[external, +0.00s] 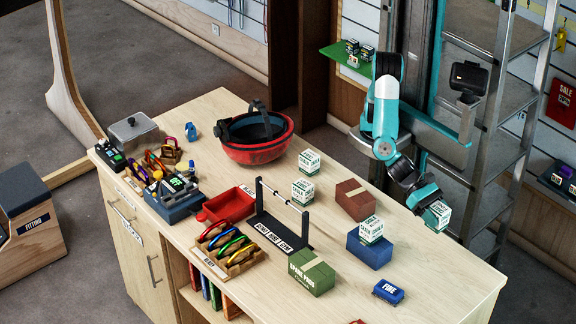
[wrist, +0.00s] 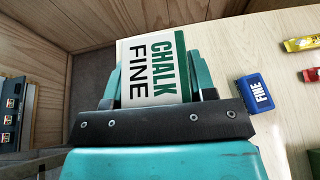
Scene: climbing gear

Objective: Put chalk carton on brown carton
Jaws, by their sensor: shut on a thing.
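My gripper (external: 430,204) is shut on a white and green chalk carton (external: 437,216) at the right edge of the table. In the wrist view the same chalk carton (wrist: 150,72) stands between the two teal fingers, its "CHALK FINE" face showing. The brown carton (external: 355,200) sits on the table to the left of my gripper, and its top looks bare. The brown carton is not seen in the wrist view.
Another chalk carton (external: 371,230) sits on a blue carton (external: 369,251) just in front of the brown one. More white-green cartons (external: 303,191) stand to the left.

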